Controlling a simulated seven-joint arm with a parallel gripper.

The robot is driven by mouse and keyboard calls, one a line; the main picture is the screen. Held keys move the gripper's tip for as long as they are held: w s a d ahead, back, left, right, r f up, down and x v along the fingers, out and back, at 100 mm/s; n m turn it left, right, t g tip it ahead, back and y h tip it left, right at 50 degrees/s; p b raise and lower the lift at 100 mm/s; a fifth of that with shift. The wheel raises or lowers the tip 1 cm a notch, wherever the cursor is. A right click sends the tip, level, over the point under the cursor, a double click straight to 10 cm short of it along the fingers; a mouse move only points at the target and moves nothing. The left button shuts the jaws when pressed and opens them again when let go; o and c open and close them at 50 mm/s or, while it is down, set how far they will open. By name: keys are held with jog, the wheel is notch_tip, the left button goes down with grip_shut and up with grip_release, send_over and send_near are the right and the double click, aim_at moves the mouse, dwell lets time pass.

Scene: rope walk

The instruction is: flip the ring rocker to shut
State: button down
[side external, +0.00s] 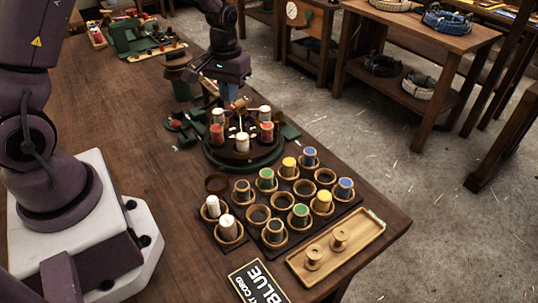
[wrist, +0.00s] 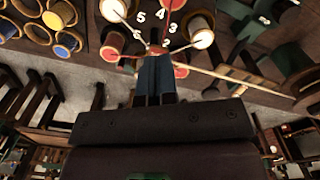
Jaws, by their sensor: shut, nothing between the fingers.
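A round dark green braiding stand (side external: 243,158) sits mid-table in the side view, with red and white bobbins standing on it. My gripper (side external: 233,98) points down over its back part, close to a small brown wooden piece (side external: 240,103). In the wrist view my blue-grey fingers (wrist: 155,60) are pressed together and empty. A small red part (wrist: 165,43) shows just beyond the fingertips, near the numbers and pale cords. I cannot tell which part is the ring rocker or how it is set; touching or apart is also unclear.
A dark bobbin board (side external: 257,213) with several cups and colored bobbins lies in front. A wooden tray (side external: 356,250) with two spools and a BLUE sign (side external: 258,284) are nearer. A green machine (side external: 135,38) stands behind. The table's left middle is clear.

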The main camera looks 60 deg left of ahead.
aim_at(230, 107)
notch_tip(230, 107, up, 6)
jog(key=shift+r, duration=0.25)
dwell(0.5)
jog(key=s+d+r+m+t, duration=0.2)
jog(key=s+d+r+m, duration=0.1)
jog(key=s+d+r, duration=0.3)
jog(key=s+d+r+m+t, duration=0.3)
jog(key=s+d+r, duration=0.3)
jog(key=s, duration=0.5)
jog(key=shift+s+r+t, duration=0.3)
jog(key=shift+r, duration=0.4)
